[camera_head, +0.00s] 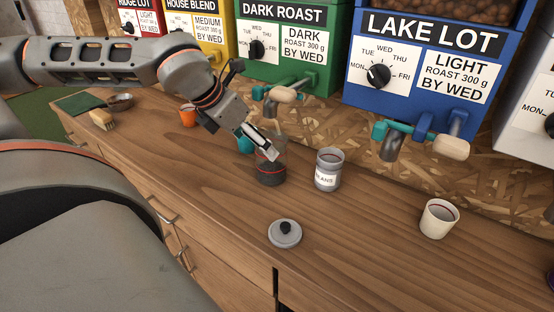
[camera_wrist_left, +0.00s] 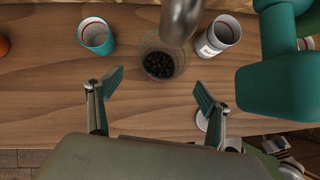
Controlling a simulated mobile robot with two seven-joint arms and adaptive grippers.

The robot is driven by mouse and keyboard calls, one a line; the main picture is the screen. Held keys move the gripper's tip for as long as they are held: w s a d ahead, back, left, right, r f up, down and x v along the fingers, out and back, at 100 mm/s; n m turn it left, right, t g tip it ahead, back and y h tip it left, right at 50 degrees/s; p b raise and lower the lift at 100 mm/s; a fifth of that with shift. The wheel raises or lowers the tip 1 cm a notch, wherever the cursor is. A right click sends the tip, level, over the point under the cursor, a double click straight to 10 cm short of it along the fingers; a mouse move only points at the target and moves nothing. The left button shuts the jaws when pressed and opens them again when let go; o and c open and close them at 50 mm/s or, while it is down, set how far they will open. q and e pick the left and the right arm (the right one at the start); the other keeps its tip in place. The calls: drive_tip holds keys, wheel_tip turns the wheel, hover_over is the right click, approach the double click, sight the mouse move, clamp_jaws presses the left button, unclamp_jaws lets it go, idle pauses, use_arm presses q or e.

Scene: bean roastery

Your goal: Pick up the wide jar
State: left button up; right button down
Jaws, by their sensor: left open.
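The wide jar (camera_head: 271,174) looks to be the clear glass one with dark beans in its bottom. It stands upright on the wooden counter below the dispensers. My left gripper (camera_head: 262,143) is open above and in front of the jar and partly covers it in the head view. In the left wrist view the jar (camera_wrist_left: 160,64) is seen from above, just beyond the open fingers (camera_wrist_left: 158,92), with nothing between them. A metal spout hides part of its rim there.
A teal cup (camera_head: 245,145) stands close left of the jar, and a labelled grey canister (camera_head: 328,168) close right. A grey lid with a dark knob (camera_head: 285,234) lies in front. A white cup (camera_head: 438,218) is further right. Dispenser spouts and handles (camera_head: 281,93) overhang the back.

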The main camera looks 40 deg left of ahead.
use_arm(q)
drive_tip(key=shift+x, duration=1.1)
drive_tip(key=b+x, duration=0.3)
drive_tip(key=shift+w, duration=0.3)
drive_tip(key=shift+w+f+b, duration=0.15)
drive_tip(key=shift+f+b, duration=0.1)
drive_tip(key=shift+b, duration=0.15)
drive_tip(key=shift+w+f+b, duration=0.15)
drive_tip(key=shift+w+b, duration=0.15)
drive_tip(key=shift+b, duration=0.05)
use_arm(e)
drive_tip(key=f, duration=0.1)
drive_tip(key=w+d+f, duration=0.1)
drive_tip(key=f, duration=0.1)
drive_tip(key=shift+d, duration=0.15)
drive_tip(key=shift+r, duration=0.15)
use_arm(q)
drive_tip(key=c, duration=1.4)
drive_tip(key=shift+o, duration=0.2)
use_arm(e)
drive_tip(key=shift+s, duration=0.2)
